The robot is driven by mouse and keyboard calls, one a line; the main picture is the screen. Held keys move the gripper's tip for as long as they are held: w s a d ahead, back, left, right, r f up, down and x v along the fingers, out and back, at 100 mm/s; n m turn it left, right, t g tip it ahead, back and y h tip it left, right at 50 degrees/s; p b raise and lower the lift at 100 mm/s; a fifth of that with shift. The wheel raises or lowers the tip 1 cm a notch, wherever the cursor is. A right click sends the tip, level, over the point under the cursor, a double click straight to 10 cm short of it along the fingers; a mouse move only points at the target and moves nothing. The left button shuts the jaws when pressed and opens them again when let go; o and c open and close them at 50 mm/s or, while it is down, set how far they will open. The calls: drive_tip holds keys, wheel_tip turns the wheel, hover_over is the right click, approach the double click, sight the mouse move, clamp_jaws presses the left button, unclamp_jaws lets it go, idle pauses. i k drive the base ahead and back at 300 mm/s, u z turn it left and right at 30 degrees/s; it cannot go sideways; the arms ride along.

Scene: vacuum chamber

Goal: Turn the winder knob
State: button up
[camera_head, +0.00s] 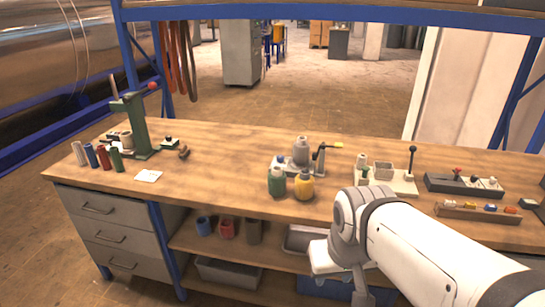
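A small winder-like device (299,158) stands on the wooden workbench (232,160), near the middle. It carries a grey spool, and a lever with a yellow knob (338,146) sticks out at its right. I cannot tell for sure whether this is the winder knob. A green upright stand (133,122) with a red-tipped handle (152,86) is at the bench's left end. My white arm reaches in from the lower right, and its end (326,258) hangs in front of the bench, below the top and apart from both devices. My gripper's fingers cannot be made out.
A green jar (277,181) and a yellow jar (304,184) stand just in front of the middle device. Coloured spools (103,156) stand at the left. A lever block (408,182) and a switch box (464,185) are to the right.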

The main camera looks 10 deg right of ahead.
sight(280, 158)
drive_tip(key=u, duration=0.4)
drive_tip(key=i, duration=1.5)
drive_tip(key=z, duration=0.6)
